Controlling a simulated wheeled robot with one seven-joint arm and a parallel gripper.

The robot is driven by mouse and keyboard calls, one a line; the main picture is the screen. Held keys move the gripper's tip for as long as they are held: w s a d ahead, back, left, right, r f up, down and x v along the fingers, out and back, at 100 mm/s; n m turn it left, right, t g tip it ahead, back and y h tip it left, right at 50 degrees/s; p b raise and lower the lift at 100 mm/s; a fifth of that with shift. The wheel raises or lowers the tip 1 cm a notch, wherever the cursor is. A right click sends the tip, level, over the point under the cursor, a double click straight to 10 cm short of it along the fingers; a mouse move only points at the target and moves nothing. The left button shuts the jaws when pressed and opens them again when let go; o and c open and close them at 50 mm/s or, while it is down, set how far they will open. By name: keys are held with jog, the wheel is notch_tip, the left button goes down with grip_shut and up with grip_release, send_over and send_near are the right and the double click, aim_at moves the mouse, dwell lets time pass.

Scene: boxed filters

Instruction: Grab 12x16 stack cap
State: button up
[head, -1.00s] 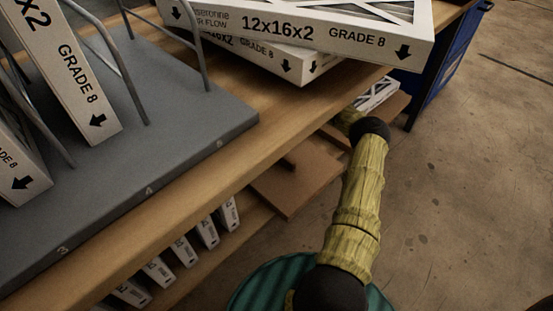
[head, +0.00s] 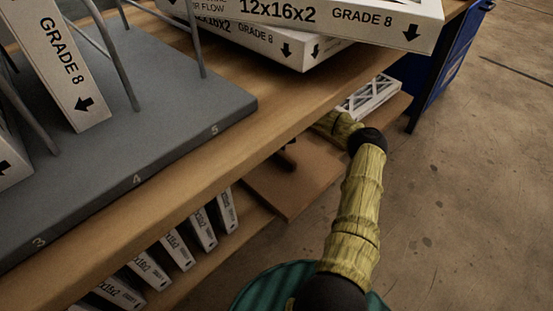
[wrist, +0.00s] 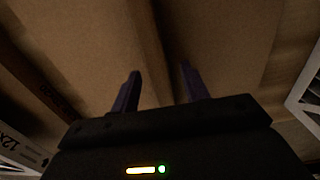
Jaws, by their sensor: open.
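A white boxed filter marked 12x16x2 GRADE 8 (head: 385,30) tops a stack on the upper wooden shelf, at the top of the head view. Another white box (head: 290,50) lies under it, turned at an angle. My arm reaches in below the upper shelf, over a lower brown board. My gripper shows in the wrist view (wrist: 160,88), with two dark fingers apart and nothing between them. Brown surfaces with a seam lie beyond the fingers. In the head view the gripper is mostly hidden by the upper shelf.
A white lattice-faced filter (head: 368,97) lies on the lower board (head: 292,200), close to my arm. Several boxed filters (head: 178,250) stand below on the left. A grey rack base (head: 190,125) holds GRADE 8 boxes. A blue cabinet (head: 455,60) stands right; open floor lies beyond.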

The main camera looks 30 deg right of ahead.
grip_shut()
notch_tip(320, 180, up, 10)
jog(key=p, duration=0.7)
dwell(0.6)
